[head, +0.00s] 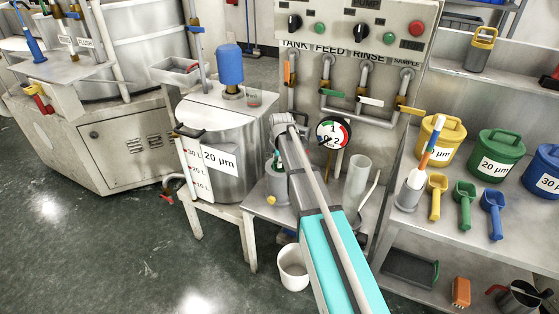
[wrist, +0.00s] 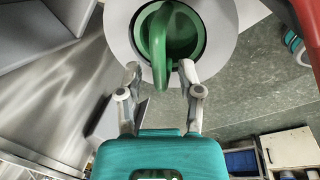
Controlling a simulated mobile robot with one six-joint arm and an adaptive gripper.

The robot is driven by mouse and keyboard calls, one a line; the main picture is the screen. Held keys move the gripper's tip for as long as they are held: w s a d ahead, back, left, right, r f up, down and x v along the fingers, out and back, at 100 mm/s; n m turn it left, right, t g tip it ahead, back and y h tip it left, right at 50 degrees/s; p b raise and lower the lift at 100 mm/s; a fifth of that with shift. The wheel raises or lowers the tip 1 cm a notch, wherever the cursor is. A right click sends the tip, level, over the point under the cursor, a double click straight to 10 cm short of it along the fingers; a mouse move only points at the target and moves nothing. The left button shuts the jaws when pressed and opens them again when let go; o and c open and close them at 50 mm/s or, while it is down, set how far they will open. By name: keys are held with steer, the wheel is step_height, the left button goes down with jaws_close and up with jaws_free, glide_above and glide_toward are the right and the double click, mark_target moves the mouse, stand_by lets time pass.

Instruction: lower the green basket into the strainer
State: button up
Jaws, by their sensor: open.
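The green basket (wrist: 183,37) shows in the wrist view as a round green cup with an arched handle. It sits within the round opening of a pale grey disc (wrist: 222,22), which looks like the strainer's top. How deep it sits I cannot tell. My gripper (wrist: 160,71) is open, with one finger on each side of the handle's near end. Contact with the handle is not clear. In the head view my arm hides most of this spot. Only a bit of green (head: 270,165) shows above a grey cylinder (head: 277,186) on the low table.
A steel tank (head: 225,150) marked 20 µm with a blue motor stands left of my arm. A dial gauge (head: 333,132) and a clear cylinder (head: 357,175) are close on the right. A white bucket (head: 293,268) is on the floor. Lidded tubs and scoops fill the right shelf.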

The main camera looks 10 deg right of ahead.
mark_target(280, 172)
steer(key=shift+r, duration=0.15)
step_height(280, 172, up, 12)
steer(key=s+p, duration=0.2)
steer(key=p, duration=0.9)
steer(key=shift+s+d+f+p, duration=0.15)
steer(key=shift+f+p, duration=0.05)
steer(key=shift+p, duration=0.2)
steer(key=s+d+m+g, duration=0.1)
steer(key=s+m+g, duration=0.1)
steer(key=s+m, duration=1.7)
steer(key=shift+s+d+f+m, duration=0.15)
steer(key=shift+s+d+m, duration=0.2)
steer(key=shift+s, duration=3.35)
